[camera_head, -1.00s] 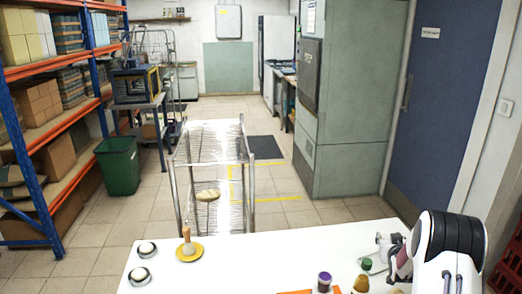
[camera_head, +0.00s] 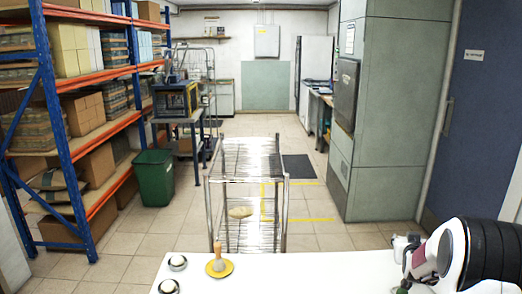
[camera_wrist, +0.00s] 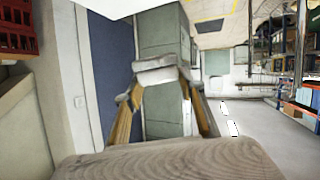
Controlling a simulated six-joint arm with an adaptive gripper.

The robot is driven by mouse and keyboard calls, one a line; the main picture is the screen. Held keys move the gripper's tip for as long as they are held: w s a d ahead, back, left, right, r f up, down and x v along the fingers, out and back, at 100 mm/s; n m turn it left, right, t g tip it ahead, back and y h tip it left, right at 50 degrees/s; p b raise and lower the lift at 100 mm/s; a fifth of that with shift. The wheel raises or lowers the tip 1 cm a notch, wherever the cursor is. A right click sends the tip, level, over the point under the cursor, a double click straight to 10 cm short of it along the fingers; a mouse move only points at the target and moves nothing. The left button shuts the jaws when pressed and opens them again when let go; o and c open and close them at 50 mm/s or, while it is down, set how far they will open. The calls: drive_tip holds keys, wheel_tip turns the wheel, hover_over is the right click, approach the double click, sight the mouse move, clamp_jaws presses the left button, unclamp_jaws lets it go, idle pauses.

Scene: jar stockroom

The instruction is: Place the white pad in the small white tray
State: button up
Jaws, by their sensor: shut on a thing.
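My gripper (camera_wrist: 163,82) shows in the wrist view, which is upside down. Its two brownish fingers close in on a pale, whitish block, which looks like the white pad (camera_wrist: 160,70). In the head view my gripper (camera_head: 404,250) is at the lower right, above the right part of the white table. A small pale shape shows at its tip, too small to make out clearly. I see no small white tray in these frames; most of the table lies below the head view.
The white table (camera_head: 300,270) has a yellow saucer (camera_head: 229,271) with an upright pale thing on it. Beside it are two small round metal dishes, one at the back (camera_head: 177,262) and one in front (camera_head: 168,287). A wire rack (camera_head: 248,180) stands behind the table.

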drive_tip(key=s+a+r+n+y, duration=0.1)
drive_tip(key=s+a, duration=0.3)
drive_tip(key=a, duration=0.6)
drive_tip(key=s+a+r+n+y, duration=0.1)
drive_tip(key=s+a, duration=0.3)
drive_tip(key=a, duration=0.5)
drive_tip(key=s+a+r+n+t+y, duration=0.1)
drive_tip(key=s+a+n+y, duration=0.1)
drive_tip(key=a, duration=0.8)
drive_tip(key=shift+s+a+y, duration=0.35)
drive_tip(key=shift+s+y, duration=0.35)
drive_tip(key=shift+s, duration=0.5)
